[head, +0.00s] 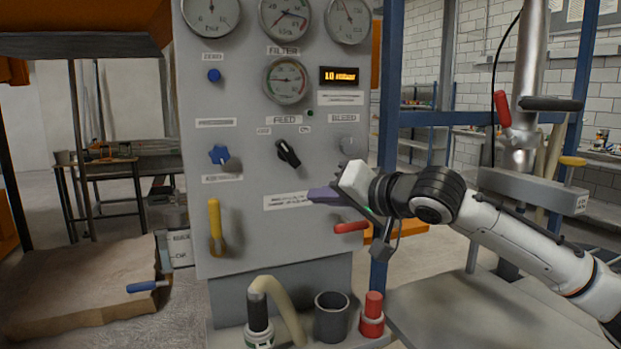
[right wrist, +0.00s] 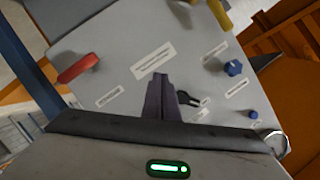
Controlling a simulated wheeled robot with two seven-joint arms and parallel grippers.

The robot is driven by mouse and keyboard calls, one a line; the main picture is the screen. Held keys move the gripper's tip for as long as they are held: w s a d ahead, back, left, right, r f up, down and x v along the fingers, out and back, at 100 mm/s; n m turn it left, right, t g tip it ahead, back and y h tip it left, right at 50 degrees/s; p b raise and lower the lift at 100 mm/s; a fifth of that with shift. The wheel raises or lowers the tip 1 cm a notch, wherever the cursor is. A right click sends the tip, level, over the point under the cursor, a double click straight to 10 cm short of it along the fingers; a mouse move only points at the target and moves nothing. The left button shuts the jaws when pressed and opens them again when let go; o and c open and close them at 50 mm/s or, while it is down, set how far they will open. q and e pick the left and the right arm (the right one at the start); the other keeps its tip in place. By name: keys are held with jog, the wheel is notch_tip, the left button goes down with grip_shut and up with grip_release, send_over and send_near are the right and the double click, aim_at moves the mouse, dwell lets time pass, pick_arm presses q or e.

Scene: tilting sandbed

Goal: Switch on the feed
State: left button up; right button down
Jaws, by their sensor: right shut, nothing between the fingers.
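The feed switch (head: 288,153) is a black rotary knob on the grey panel, under a label that seems to read FEED. Small labels, apparently OFF and ON, sit to its upper left and upper right. The knob slants from upper left, toward OFF, to lower right. My right gripper (head: 313,195) is shut and empty, below and right of the knob in the head view. In the right wrist view my gripper's dark fingers (right wrist: 160,80) are together, with the black knob (right wrist: 188,99) partly visible just right of them. Contact does not show. My left gripper is not in view.
The grey panel (head: 235,245) also carries a blue knob (head: 218,153), a grey knob (head: 352,143), a yellow lever (head: 215,225), a red lever (head: 351,227) and gauges (head: 287,80). A lit display (head: 340,76) sits above right. A sandbed (head: 80,285) lies at left.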

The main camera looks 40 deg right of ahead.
aim_at(287, 153)
jog(key=s+d+r+m, duration=0.1)
jog(key=s+d+r, duration=0.1)
jog(key=r, duration=0.3)
jog(key=s+d+r+m+t+h, duration=0.1)
jog(key=s+d+r+m, duration=0.1)
jog(key=r, duration=0.3)
jog(key=shift+d+m+h, duration=0.3)
jog(key=shift+d, duration=0.2)
jog(key=shift+w+r, duration=0.1)
jog(key=w+p, duration=0.1)
jog(key=w, duration=0.2)
jog(key=w+p, duration=0.1)
jog(key=w, duration=0.2)
jog(key=w+f+p, duration=0.1)
jog(key=w+p, duration=0.1)
jog(key=w, duration=0.2)
jog(key=shift+w+d, duration=0.1)
jog(key=shift+a+f, duration=1)
jog(key=shift+a, duration=0.05)
jog(key=shift+w+a+f, duration=0.2)
jog(key=shift+a+f, duration=0.2)
jog(key=shift+a, duration=0.15)
